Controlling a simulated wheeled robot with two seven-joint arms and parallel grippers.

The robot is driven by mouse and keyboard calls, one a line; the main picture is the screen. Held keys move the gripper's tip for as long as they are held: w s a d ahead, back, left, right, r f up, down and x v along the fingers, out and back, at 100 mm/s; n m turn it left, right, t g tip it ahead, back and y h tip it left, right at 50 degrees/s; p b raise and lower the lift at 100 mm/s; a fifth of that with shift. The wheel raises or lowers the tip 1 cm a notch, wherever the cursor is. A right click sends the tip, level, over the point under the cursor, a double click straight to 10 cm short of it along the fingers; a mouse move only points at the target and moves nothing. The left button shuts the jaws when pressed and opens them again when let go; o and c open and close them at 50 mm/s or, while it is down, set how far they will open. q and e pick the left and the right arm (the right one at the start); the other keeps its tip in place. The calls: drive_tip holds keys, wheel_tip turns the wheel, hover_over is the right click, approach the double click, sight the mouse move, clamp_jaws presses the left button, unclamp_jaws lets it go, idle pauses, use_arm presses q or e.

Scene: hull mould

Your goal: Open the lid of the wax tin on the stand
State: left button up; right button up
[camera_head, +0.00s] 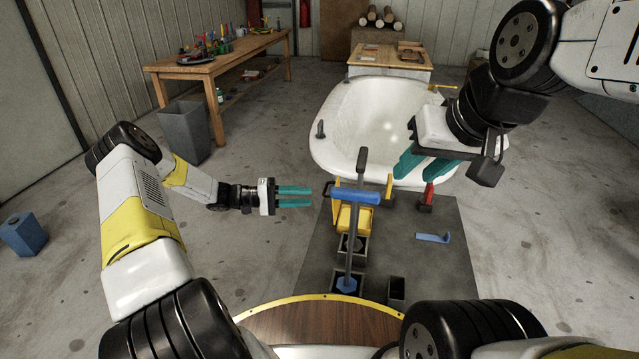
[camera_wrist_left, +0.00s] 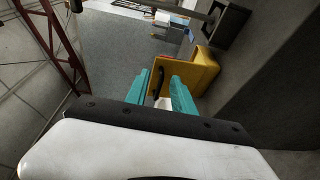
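A yellow box-like thing (camera_head: 354,219), which may be the wax tin, sits in the dark stand in the middle of the head view. It is partly hidden behind a blue bar. A yellow box also shows beside my fingertips in the left wrist view (camera_wrist_left: 203,72); I cannot make out its lid clearly. My left gripper (camera_head: 308,196) points right, left of the yellow thing. Its teal fingers are apart, and they show also in the left wrist view (camera_wrist_left: 160,82). My right gripper (camera_head: 417,175) is open and empty, over the near right edge of the white hull mould.
The white hull mould (camera_head: 370,115) lies beyond the stand. A blue bar (camera_head: 356,197) crosses a grey upright post. A red-handled tool (camera_head: 428,194) and a blue tool (camera_head: 433,238) are on the dark mat (camera_head: 450,270). A grey bin (camera_head: 186,133) stands left.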

use_arm(q)
drive_tip(key=w+d+t+y, duration=0.1)
drive_tip(key=w+d, duration=0.4)
drive_tip(key=shift+w+d+f+n+t, duration=0.15)
drive_tip(key=shift+d+f+n+t, duration=0.2)
drive_tip(key=shift+f+n, duration=0.1)
clamp_jaws()
idle(1.3)
